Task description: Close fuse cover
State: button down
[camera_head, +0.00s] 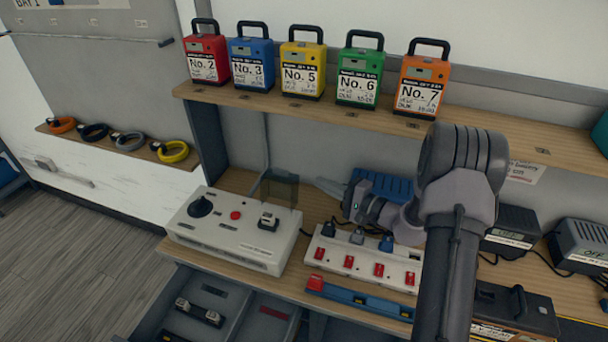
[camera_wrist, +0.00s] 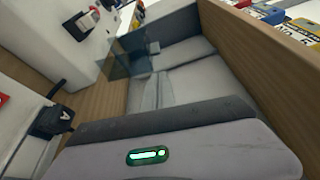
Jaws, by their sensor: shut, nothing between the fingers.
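A pale control box (camera_head: 230,258) stands on the bench at the left, with a fuse holder (camera_head: 268,222) on its top. The fuse cover (camera_head: 279,188) is a dark see-through flap, standing raised behind the fuse holder. In the wrist view the fuse cover (camera_wrist: 132,54) shows at upper middle, with the fuse holder (camera_wrist: 88,20) to its left. My gripper (camera_head: 320,184) is shut and empty. It points left at the raised cover, just to the right of it; I cannot tell whether they touch.
A black knob (camera_head: 200,206) and a red button (camera_head: 236,215) sit on the box. A power strip (camera_head: 340,262) with plugs and red switches lies to the right. A shelf (camera_head: 300,106) with several coloured lock boxes overhangs behind. A drawer (camera_head: 230,312) is open below.

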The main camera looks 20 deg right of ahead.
aim_at(297, 177)
jog(key=b+x, duration=0.1)
jog(key=x, duration=0.8)
jog(key=shift+w+a, duration=0.2)
jog(key=shift+a, duration=0.05)
jog(key=shift+s+b, duration=0.1)
jog(key=shift+b, duration=0.35)
